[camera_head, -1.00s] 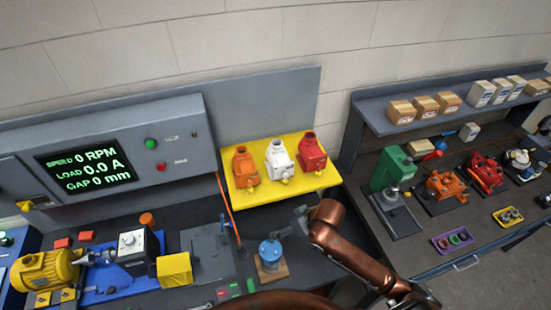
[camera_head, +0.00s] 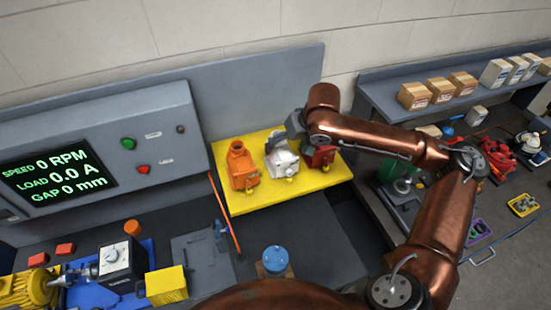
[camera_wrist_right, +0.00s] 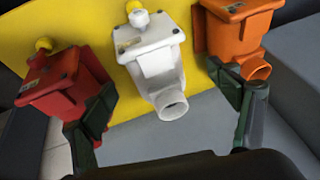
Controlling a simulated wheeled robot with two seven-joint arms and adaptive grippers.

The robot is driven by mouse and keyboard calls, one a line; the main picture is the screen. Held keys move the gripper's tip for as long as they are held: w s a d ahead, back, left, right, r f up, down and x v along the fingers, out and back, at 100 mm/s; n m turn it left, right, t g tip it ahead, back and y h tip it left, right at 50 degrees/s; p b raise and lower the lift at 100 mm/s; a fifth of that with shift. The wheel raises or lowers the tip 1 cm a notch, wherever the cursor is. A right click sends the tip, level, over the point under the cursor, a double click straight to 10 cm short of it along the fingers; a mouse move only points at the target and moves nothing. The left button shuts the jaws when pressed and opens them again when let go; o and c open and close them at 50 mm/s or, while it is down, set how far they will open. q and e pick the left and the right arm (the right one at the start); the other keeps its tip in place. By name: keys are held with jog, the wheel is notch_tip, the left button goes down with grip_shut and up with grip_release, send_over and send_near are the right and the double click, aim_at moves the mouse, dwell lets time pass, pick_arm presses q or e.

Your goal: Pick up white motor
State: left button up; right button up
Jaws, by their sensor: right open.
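The white motor (camera_head: 282,161) stands on the yellow board between the orange motor (camera_head: 242,166) and the red motor (camera_head: 318,157). My right gripper (camera_head: 297,127) is over the white motor from above and hides part of it in the head view. In the right wrist view, the white motor (camera_wrist_right: 150,60) lies between the two open fingers of my right gripper (camera_wrist_right: 168,115), its round neck pointing toward the palm. One finger is beside the red motor (camera_wrist_right: 62,85), the other beside the orange motor (camera_wrist_right: 236,35). Nothing is held. My left gripper is not in view.
The yellow board (camera_head: 235,205) has neighbouring motors close on both sides. A blue container (camera_head: 274,259) stands in front of it. A grey control panel (camera_head: 150,120) with a screen is at the left. Another bench with a shelf (camera_head: 385,88) of boxes is at the right.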

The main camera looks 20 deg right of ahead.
aim_at(283, 150)
jog(key=shift+w+d+f, duration=0.15)
jog(key=shift+w+f, duration=0.15)
jog(key=shift+w, duration=0.1)
jog(key=shift+x, duration=1.2)
jog(key=x, duration=0.1)
jog(key=p+x, duration=0.1)
jog(key=x, duration=0.2)
jog(key=shift+d+f, duration=0.2)
jog(key=shift+f, duration=0.05)
jog(key=shift+w+f, duration=0.2)
jog(key=shift+f, duration=0.15)
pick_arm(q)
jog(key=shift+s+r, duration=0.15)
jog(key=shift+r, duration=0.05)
pick_arm(e)
jog(key=shift+s, duration=0.1)
